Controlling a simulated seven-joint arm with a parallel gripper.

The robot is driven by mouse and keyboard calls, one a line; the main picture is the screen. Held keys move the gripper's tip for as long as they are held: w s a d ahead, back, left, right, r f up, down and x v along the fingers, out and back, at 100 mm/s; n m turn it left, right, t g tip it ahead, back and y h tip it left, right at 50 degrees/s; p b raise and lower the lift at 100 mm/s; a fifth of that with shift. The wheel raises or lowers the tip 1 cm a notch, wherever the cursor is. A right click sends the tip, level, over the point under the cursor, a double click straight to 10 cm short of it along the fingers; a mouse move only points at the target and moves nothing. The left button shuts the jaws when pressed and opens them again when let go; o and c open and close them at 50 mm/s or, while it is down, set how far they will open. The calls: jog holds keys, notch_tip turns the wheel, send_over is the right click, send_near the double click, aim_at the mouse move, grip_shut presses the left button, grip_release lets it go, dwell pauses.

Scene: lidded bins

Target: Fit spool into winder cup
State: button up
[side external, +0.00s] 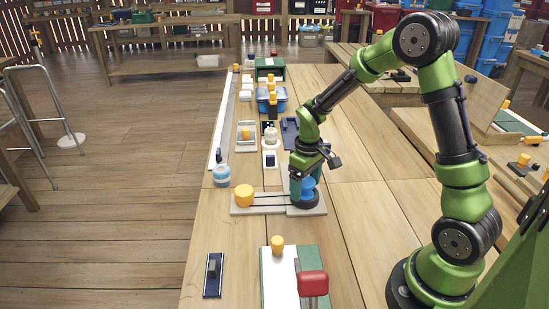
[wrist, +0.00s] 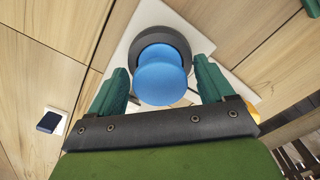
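The blue spool (side external: 308,185) stands upright with its lower end inside the dark round winder cup (side external: 305,202). In the wrist view the spool (wrist: 161,82) shows its round top, with the dark cup rim (wrist: 160,35) around its lower flange. How deep it sits is hard to tell. My gripper (side external: 303,178) is low over the cup, pointing down. Its green fingers (wrist: 163,85) stand on both sides of the spool with narrow gaps, so it looks open. The winder's pale base (side external: 240,210) carries a yellow knob (side external: 244,195) on the left.
A blue-and-white round jar (side external: 221,175) stands left of the winder. Trays and a blue bin (side external: 271,105) line the table behind. In front are a dark block on a plate (side external: 212,275) and a green-and-white box (side external: 290,280) with a red handle. Bare table lies to the right.

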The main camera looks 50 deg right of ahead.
aim_at(306, 181)
notch_tip(306, 181, up, 12)
jog(key=s+a+r+m+t+y, duration=0.1)
jog(key=s+a+r+m+t, duration=0.1)
jog(key=s, duration=0.5)
jog(key=s+a+r+m+t+y, duration=0.1)
jog(key=s+a+r+m+t, duration=0.1)
jog(key=s+a+r+t, duration=0.3)
jog(key=s+a+r, duration=0.1)
jog(key=s+a, duration=0.1)
jog(key=a, duration=0.2)
jog(key=shift+r, duration=0.15)
